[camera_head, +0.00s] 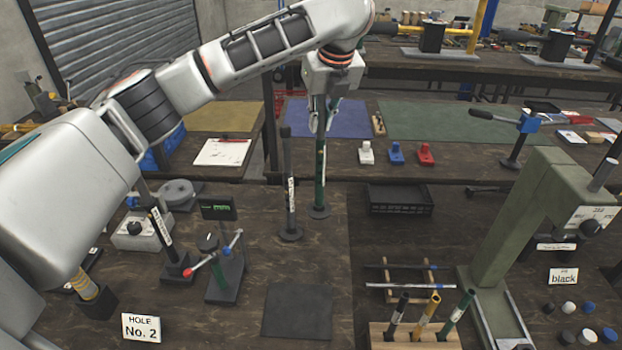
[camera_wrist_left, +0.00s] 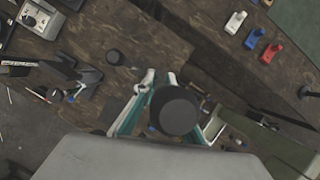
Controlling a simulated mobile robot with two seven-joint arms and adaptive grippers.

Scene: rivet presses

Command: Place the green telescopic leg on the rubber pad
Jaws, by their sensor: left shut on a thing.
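The green telescopic leg (camera_head: 320,172) stands upright on a round dark foot at the back of the near bench. My left gripper (camera_head: 322,122) is above it, shut on its upper part. In the left wrist view my gripper's fingers (camera_wrist_left: 170,108) flank the leg's round dark top (camera_wrist_left: 173,111). I cannot tell whether the foot touches the bench. The rubber pad (camera_head: 297,311) is a dark flat square at the front middle of the bench, with nothing on it. My right gripper is not in view.
A dark grey leg (camera_head: 290,190) with a white label stands close to the left of the green one. A black tray (camera_head: 400,200) is to the right.

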